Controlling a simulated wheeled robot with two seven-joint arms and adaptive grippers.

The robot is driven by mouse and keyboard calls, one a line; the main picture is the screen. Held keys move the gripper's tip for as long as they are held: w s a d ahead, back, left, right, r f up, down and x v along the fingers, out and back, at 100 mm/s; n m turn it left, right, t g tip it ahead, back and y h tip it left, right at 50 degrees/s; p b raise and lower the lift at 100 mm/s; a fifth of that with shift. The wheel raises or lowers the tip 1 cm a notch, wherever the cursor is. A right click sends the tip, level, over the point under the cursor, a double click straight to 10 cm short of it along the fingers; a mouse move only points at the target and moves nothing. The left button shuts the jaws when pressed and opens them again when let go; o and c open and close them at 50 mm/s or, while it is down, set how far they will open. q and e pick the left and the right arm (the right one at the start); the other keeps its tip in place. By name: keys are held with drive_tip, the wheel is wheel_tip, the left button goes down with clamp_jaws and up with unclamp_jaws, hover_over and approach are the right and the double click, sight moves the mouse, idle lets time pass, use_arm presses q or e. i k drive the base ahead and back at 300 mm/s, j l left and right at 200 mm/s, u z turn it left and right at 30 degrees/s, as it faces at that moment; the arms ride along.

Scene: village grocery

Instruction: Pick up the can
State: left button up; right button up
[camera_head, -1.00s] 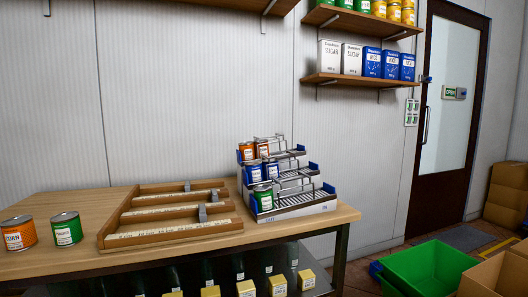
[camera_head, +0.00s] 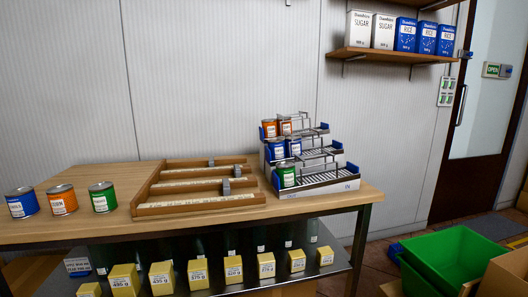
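Three cans stand upright in a row at the left of the wooden table: a blue can (camera_head: 22,202), an orange can (camera_head: 62,200) and a green can (camera_head: 102,197). More cans stand in a stepped rack (camera_head: 330,183) at the table's right: two orange cans (camera_head: 269,129) on the top step, two blue cans (camera_head: 276,150) on the middle step and one green can (camera_head: 286,175) on the bottom step. Neither of my grippers is in view, so which can is meant cannot be told from them.
A slotted wooden tray (camera_head: 200,203) lies on the table (camera_head: 120,229) between the loose cans and rack. A wall shelf (camera_head: 390,56) holds sugar and rice tins. A green crate (camera_head: 455,262) and cardboard boxes are at right.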

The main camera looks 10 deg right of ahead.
sight(22, 202)
drive_tip(key=j+u, duration=0.35)
drive_tip(key=i+j+u, duration=0.15)
drive_tip(key=u, duration=0.2)
drive_tip(key=i+j+u, duration=0.1)
drive_tip(key=u, duration=0.25)
drive_tip(key=j, duration=0.1)
